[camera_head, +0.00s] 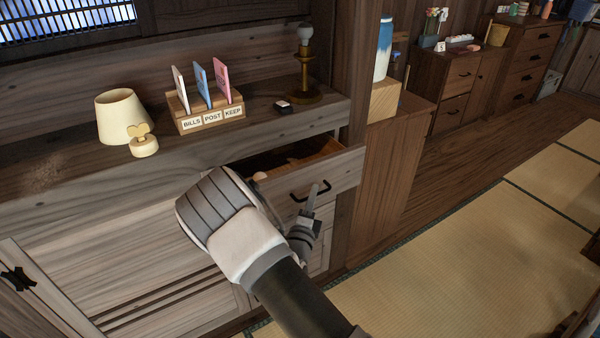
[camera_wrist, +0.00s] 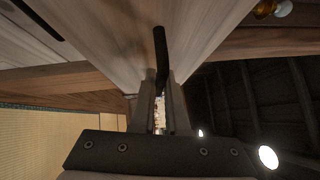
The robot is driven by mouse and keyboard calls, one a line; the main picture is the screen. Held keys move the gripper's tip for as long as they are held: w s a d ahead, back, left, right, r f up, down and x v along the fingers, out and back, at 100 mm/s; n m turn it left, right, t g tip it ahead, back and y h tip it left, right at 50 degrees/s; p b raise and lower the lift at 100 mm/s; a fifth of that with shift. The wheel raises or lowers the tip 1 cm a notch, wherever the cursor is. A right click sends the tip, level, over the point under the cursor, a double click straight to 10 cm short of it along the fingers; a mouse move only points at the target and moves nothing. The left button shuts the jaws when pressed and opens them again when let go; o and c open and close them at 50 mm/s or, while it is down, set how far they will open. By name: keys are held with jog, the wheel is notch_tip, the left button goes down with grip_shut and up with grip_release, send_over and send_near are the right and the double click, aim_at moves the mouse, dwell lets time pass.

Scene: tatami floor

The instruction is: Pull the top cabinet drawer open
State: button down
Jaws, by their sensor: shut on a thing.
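The top cabinet drawer (camera_head: 340,174) stands partly open, and its inside shows behind the front panel. A black bar handle (camera_head: 297,194) is on its front. My gripper (camera_head: 317,192) is at the right part of this handle, in front of the drawer. In the wrist view, the two fingers of my gripper (camera_wrist: 161,92) are closed around the dark handle (camera_wrist: 160,50), which runs up against the wooden drawer front (camera_wrist: 108,30). My arm and wrist hide the left part of the drawer and some of the cabinet below.
A brown cabinet (camera_head: 388,165) stands to the right.

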jog(key=s+d+p, duration=0.5)
jog(key=s+d, duration=0.4)
jog(key=s, duration=0.5)
jog(key=shift+d, duration=0.2)
jog(key=c, duration=0.9)
grip_release()
